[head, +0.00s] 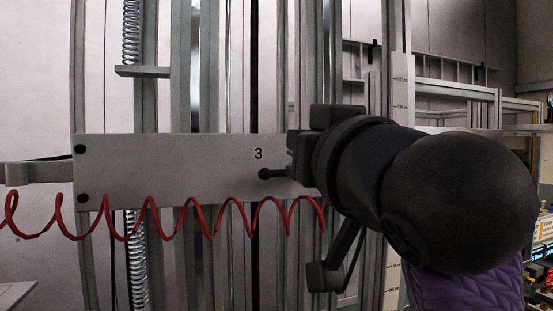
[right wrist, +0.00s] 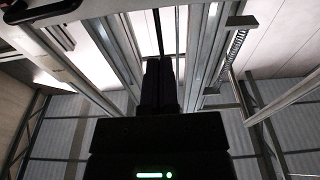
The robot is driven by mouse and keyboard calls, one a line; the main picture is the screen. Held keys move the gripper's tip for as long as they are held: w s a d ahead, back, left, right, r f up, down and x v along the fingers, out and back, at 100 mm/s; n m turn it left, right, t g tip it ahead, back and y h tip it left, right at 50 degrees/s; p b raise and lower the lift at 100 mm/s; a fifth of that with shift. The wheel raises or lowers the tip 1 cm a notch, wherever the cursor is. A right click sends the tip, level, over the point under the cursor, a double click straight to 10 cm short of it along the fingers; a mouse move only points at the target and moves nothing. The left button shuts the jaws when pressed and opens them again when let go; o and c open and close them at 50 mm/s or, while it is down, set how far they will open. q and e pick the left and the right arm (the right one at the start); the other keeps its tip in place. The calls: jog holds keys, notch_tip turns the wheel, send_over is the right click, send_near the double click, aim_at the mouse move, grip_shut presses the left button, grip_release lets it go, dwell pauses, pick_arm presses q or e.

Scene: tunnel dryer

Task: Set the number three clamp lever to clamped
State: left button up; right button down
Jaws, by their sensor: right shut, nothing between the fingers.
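A grey plate (head: 180,165) marked with a black 3 runs across the middle of the head view. Below the number a thin black lever with a ball end (head: 264,174) points left, roughly level. Its right part is hidden behind my right gripper (head: 298,158), so I cannot see its pivot or any position marks. My right gripper is at the plate's right part, just right of the ball end; I cannot tell whether it touches the lever. In the right wrist view its fingers (right wrist: 158,85) are together with nothing between them. My left gripper is not in view.
A red coiled hose (head: 150,215) hangs across the plate's lower edge. Upright metal profiles (head: 205,70) stand behind the plate, with a spring (head: 131,35) at the upper left. A pale ruler strip (head: 400,95) stands behind my right arm.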

jog(key=shift+d, duration=0.1)
jog(key=r+p, duration=0.2)
jog(key=p, duration=0.4)
send_over(282, 172)
jog(key=a, duration=0.1)
jog(key=f, duration=0.2)
jog(key=s+f, duration=0.1)
jog(key=f, duration=0.1)
jog(key=shift+s+d, duration=0.1)
jog(key=shift+d, duration=0.05)
jog(key=shift+s+f, duration=0.1)
jog(key=shift+f, duration=0.25)
jog(key=shift+s, duration=0.15)
